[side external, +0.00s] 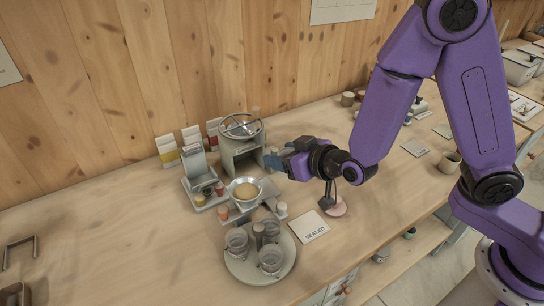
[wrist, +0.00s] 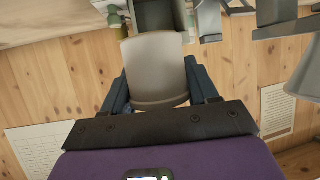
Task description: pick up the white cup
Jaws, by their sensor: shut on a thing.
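The white cup (wrist: 157,68), a plain off-white shape, fills the space between the two dark blue fingers of my gripper (wrist: 158,88) in the wrist view. The fingers are shut on it from both sides. In the side view my gripper (side external: 284,162) is held level above the table, just right of the grey mixer stand (side external: 239,150). The cup cannot be made out clearly there, being hidden by the fingers. I cannot tell whether it touches anything else.
A metal bowl (side external: 244,192) stands in front of the mixer stand. A round tray (side external: 262,275) with glass jars is nearer the front, beside a "SEALED" card (side external: 309,226). Small cartons (side external: 190,139) stand by the wall. The table's left side is mostly clear.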

